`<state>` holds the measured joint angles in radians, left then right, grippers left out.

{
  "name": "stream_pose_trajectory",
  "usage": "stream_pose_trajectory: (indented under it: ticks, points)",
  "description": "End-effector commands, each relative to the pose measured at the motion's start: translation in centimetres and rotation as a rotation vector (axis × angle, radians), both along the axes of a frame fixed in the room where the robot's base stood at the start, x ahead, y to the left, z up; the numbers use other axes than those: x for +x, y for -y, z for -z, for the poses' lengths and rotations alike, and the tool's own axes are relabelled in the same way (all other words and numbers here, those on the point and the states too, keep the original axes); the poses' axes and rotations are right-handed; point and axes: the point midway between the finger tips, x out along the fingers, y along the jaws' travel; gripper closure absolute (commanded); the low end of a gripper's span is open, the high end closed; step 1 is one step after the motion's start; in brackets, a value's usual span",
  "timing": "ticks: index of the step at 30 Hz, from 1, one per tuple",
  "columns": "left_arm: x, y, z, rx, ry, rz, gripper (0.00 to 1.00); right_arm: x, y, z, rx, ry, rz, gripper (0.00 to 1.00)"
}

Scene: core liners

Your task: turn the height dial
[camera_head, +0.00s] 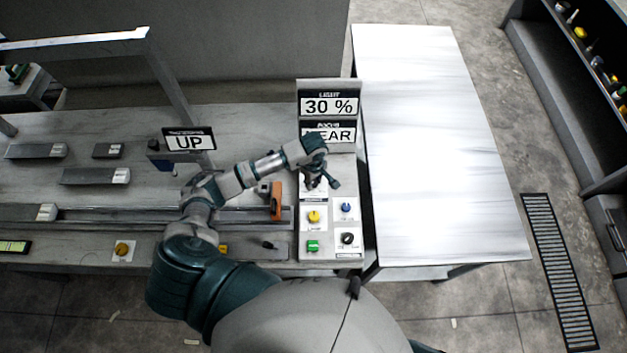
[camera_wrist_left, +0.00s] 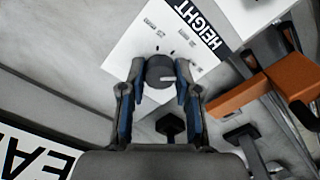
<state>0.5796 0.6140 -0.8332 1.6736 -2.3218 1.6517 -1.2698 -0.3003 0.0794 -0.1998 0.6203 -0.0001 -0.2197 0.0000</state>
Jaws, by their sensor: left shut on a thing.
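The height dial (camera_wrist_left: 160,71) is a dark round knob with a light pointer mark, on a white plate with a black "HEIGHT" label (camera_wrist_left: 197,25) in the left wrist view. My left gripper (camera_wrist_left: 161,82) has its two fingers on either side of the dial and is shut on it. In the head view my left gripper (camera_head: 318,182) reaches down over the upper part of the control panel (camera_head: 330,247) and hides the dial there. My right gripper does not show.
Below sit a yellow knob (camera_head: 313,216), a blue knob (camera_head: 346,207), a green button (camera_head: 313,245) and a black knob (camera_head: 347,238). An orange part (camera_head: 276,200) stands close left. Signs read "30 %" (camera_head: 329,106) and "UP" (camera_head: 189,142). A bare white table (camera_head: 435,150) lies right.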

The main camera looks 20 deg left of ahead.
Motion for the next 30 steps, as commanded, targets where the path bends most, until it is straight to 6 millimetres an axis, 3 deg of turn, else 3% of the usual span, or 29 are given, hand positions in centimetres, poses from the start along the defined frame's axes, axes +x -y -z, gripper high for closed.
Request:
stream_pose_trajectory:
  ticks: [30]
  points:
    - [0.1,0.0,0.1,-0.001,0.003,-0.915,1.00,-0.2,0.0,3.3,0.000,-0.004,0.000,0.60]
